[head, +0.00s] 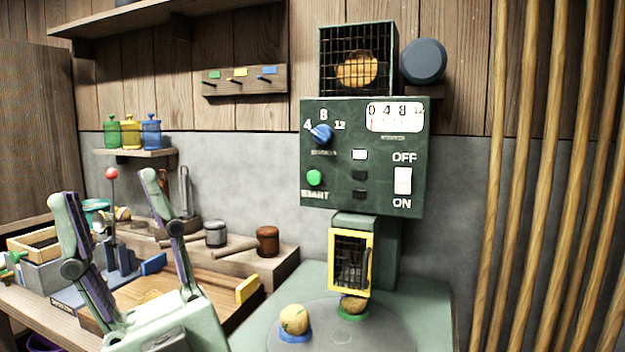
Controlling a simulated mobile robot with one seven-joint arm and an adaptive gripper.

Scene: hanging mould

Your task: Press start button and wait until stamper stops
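The green start button (314,178), labelled START, sits at the lower left of the dark green control panel (378,150). The blue dial (321,133) above it points toward the 4. A white OFF/ON switch (403,181) is at the panel's right. The stamper (352,262) under the panel has a yellow-framed cage. A brown piece in a green holder (352,306) sits beneath it, and a tan piece in a blue holder (294,320) stands on the round grey plate (390,330). My gripper (108,185) is open and empty at the lower left, apart from the panel.
A wooden bench (35,310) with a lever, trays and pots (267,241) lies behind my gripper. Wooden poles (545,150) stand at the right. A shelf (135,153) holds green, yellow and blue jars. The space before the panel is clear.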

